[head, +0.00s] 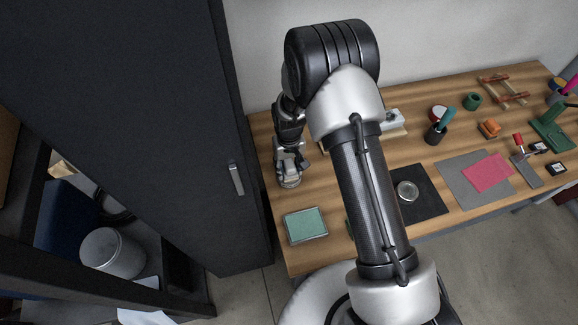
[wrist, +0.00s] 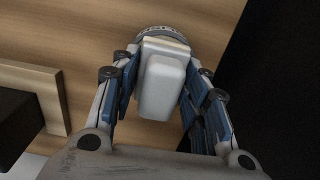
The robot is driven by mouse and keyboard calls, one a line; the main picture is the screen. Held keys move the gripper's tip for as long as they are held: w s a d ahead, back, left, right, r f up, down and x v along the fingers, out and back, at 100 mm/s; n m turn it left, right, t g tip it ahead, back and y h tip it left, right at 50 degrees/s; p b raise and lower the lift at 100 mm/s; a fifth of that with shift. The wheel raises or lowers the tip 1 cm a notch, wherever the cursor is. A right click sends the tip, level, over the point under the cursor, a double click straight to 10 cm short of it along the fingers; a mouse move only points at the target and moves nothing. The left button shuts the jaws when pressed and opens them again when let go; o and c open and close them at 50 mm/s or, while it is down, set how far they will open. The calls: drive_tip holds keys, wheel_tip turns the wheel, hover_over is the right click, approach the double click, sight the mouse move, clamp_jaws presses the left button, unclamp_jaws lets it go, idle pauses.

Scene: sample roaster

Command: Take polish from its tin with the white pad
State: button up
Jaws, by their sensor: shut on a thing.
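My gripper (wrist: 160,85) is shut on the white pad (wrist: 162,80), a pale block held between its blue-lined fingers in the wrist view. A round tin with lettering on its rim (wrist: 168,31) shows just beyond the pad's far end. The pad overlaps the tin in this view; whether they touch I cannot tell. In the head view my gripper (head: 290,160) points down over the tin (head: 289,182) at the table's left side. The pad is hard to make out there, and the inside of the tin is hidden.
A tall dark cabinet (head: 130,110) stands close on the left. A green pad in a tray (head: 306,225) lies near the front edge. A round silver thing (head: 408,190) sits on a black mat (head: 428,199). A dark cup (head: 435,134) and several tools stand to the right.

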sight(289, 163)
drive_tip(key=shift+f, duration=0.1)
drive_tip(key=shift+r+p, duration=2.25)
drive_tip(key=shift+r, duration=1.35)
